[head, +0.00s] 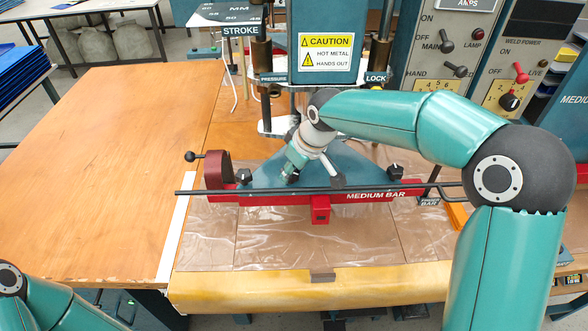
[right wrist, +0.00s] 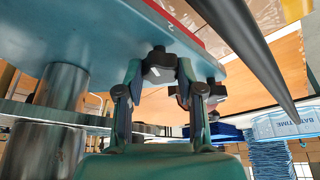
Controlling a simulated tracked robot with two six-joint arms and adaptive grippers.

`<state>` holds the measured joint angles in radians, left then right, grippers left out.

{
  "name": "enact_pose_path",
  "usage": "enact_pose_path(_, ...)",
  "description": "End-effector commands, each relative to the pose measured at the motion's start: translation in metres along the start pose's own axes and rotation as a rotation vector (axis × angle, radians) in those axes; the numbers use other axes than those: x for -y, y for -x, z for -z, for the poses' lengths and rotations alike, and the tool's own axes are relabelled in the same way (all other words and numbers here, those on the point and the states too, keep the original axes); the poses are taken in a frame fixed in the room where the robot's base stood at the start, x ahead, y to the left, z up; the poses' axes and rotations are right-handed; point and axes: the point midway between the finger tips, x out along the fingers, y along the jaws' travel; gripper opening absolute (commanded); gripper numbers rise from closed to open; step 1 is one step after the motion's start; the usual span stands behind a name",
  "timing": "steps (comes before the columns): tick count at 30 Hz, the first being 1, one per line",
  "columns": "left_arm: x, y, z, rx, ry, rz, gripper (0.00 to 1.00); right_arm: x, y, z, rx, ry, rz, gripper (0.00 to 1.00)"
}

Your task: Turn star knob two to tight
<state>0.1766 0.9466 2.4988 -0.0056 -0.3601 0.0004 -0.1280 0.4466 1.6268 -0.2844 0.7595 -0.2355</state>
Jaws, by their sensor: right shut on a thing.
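My right gripper (head: 291,174) reaches down from above to the teal plate (head: 345,175) behind the red medium bar (head: 375,195). In the right wrist view its two fingers (right wrist: 160,82) close around a black star knob (right wrist: 160,64) under the teal plate's edge. Other black star knobs stand on the bar assembly, one at the left (head: 244,175) and one at the right (head: 396,171). Another dark knob shows behind the right finger in the right wrist view (right wrist: 216,91). My left gripper is out of view.
A long dark rod (head: 225,192) runs across the front of the red bar. The press head with a caution label (head: 326,53) stands above and behind. The wooden table (head: 100,165) at left is clear.

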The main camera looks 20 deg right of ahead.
Motion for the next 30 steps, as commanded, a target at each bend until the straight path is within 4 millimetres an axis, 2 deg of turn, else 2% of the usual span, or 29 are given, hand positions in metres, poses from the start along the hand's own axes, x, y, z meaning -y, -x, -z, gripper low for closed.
enact_pose_path(14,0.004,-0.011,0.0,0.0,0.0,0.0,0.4,0.001,-0.002,0.0,-0.002,-0.09,-0.039,0.02)
enact_pose_path(30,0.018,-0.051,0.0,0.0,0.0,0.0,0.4,0.004,-0.003,0.001,-0.005,-0.51,-0.215,0.02)
